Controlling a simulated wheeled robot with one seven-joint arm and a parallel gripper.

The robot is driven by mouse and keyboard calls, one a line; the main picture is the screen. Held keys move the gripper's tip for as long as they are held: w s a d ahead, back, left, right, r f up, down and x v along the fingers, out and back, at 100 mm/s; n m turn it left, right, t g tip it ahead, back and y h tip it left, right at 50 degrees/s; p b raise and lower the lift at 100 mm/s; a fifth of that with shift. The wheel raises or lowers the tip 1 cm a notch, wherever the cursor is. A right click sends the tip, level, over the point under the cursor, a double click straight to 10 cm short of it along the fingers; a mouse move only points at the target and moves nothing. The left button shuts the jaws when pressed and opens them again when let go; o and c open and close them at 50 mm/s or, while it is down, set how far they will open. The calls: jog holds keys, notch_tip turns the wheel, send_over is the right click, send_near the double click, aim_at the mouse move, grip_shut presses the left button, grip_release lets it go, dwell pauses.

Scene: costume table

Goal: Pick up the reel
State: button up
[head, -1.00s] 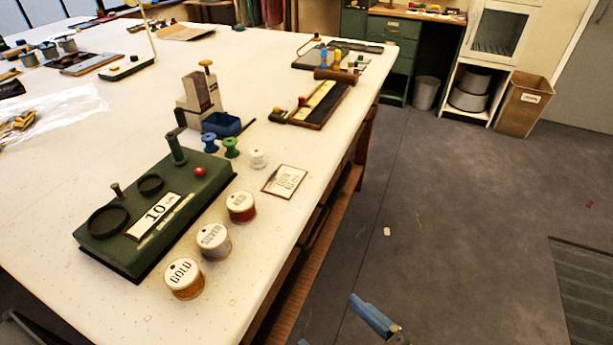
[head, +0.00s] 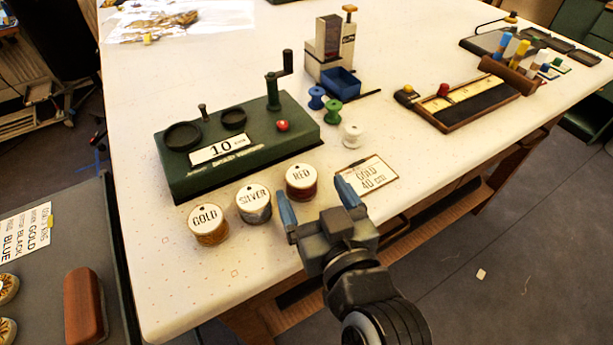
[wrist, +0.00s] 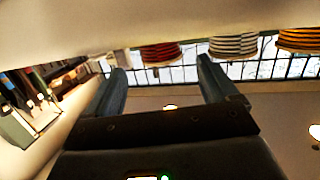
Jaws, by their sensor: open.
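Three labelled reels stand in a row on the white table (head: 250,290): a gold reel (head: 208,224), a silver reel (head: 254,203) and a red reel (head: 301,182). My gripper (head: 316,198) is open and empty at the table's front edge, close to the red reel. In the wrist view, the red reel (wrist: 160,53) shows between and beyond the open fingers (wrist: 162,75), with the silver reel (wrist: 233,46) and gold reel (wrist: 300,39) to the right. Small blue (head: 317,98), green (head: 333,112) and white (head: 352,135) spools stand farther back.
A green winding device (head: 240,150) marked 10 stands behind the reels. A card (head: 366,177) reading GOLD 40 cm lies right of the red reel, partly behind my gripper. A blue tray (head: 341,85) and a wooden-framed board (head: 470,105) lie farther back. The table's front-left corner is clear.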

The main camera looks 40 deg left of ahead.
aim_at(303, 179)
jog(key=x, duration=0.4)
jog(key=shift+s+a+p, duration=0.1)
jog(key=shift+p, duration=0.25)
jog(key=shift+c, duration=0.2)
jog(key=c, duration=1.1)
jog(key=shift+r, duration=0.1)
